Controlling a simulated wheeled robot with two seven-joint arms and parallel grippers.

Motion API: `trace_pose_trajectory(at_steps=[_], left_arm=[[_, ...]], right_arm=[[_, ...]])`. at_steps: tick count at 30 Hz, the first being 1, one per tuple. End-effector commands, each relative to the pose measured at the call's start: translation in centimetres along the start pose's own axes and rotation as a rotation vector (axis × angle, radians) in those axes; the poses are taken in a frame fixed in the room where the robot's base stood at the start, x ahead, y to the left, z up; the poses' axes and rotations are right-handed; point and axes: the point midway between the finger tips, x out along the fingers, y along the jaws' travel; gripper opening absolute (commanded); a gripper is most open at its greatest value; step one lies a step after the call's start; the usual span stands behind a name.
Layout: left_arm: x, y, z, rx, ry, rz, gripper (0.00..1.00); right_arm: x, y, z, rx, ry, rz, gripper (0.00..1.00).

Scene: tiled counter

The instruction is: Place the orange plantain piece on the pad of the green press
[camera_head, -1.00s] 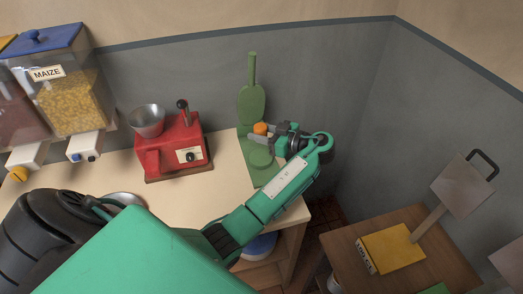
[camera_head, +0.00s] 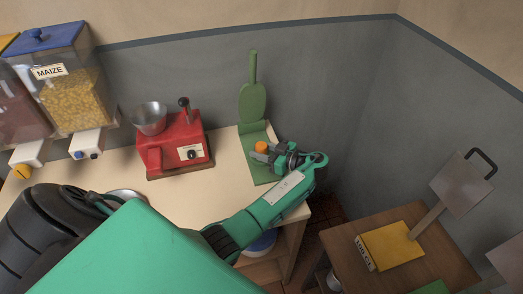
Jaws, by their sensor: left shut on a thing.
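The green press (camera_head: 252,105) stands at the right end of the counter with its lid raised upright. Its base and pad lie flat in front of the lid, and my gripper partly covers the pad. The orange plantain piece (camera_head: 262,147) is between the fingers of my left gripper (camera_head: 263,152), which is shut on it. The piece is over the pad area, low down. I cannot tell whether it touches the pad. My right gripper is not in view.
A red machine (camera_head: 177,146) with a metal funnel stands left of the press. A wooden side table (camera_head: 345,266) with a yellow book (camera_head: 391,246) is at the lower right. The grey wall rises behind the press.

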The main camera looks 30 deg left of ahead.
Motion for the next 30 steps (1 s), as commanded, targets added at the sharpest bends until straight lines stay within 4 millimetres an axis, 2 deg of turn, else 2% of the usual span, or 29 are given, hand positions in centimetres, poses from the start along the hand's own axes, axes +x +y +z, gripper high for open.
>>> trace_pose_trajectory(at_steps=[1, 2, 5, 10, 17, 21, 24, 30], left_arm=[[0.0, 0.0, 0.2, 0.000, 0.000, 0.000, 0.13], [0.0, 0.0, 0.2, 0.000, 0.000, 0.000, 0.38], [0.0, 0.0, 0.1, 0.000, 0.000, 0.000, 0.57], [0.0, 0.0, 0.1, 0.000, 0.000, 0.000, 0.57], [-0.2, 0.0, -0.2, 0.000, -0.001, 0.000, 0.57], [-2.6, 0.1, 0.2, -0.003, -0.004, 0.002, 0.57], [-4.9, 0.1, 0.3, -0.002, -0.004, 0.003, 0.57], [-9.1, 0.1, 0.2, -0.001, -0.003, 0.002, 0.57]], right_arm=[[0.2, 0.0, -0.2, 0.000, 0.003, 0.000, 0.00], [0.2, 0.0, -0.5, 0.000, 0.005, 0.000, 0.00], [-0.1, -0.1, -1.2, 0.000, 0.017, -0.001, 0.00], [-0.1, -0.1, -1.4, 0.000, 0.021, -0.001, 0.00], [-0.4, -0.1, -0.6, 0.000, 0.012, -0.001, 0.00], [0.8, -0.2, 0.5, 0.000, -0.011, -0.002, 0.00], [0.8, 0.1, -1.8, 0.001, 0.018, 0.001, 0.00], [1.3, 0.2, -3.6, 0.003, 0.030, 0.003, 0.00]])
